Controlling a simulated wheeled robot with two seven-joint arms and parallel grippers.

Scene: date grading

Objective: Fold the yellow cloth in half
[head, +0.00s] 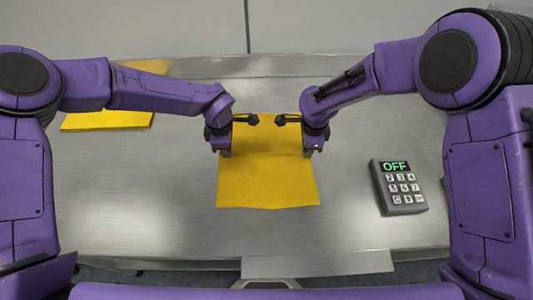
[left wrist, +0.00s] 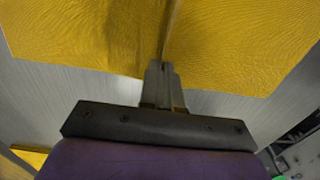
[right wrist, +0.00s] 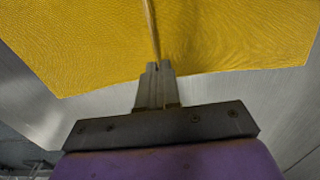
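The yellow cloth (head: 268,185) lies in the middle of the metal table, its near part flat. A faint line crosses it level with my grippers, and its far part looks slightly darker. My left gripper (head: 225,154) is at the cloth's left edge and my right gripper (head: 308,153) at its right edge. In the left wrist view the fingers (left wrist: 160,70) are together on a raised ridge of the cloth (left wrist: 90,35). In the right wrist view the fingers (right wrist: 157,70) also pinch a ridge of the cloth (right wrist: 230,40). The exact fingertip contact is hidden in the head view.
A second yellow piece (head: 105,121) lies at the far left, partly hidden under my left arm. A grey keypad box (head: 397,187) reading "OFF" stands to the right of the cloth. The metal table (head: 130,195) is bare left and near of the cloth.

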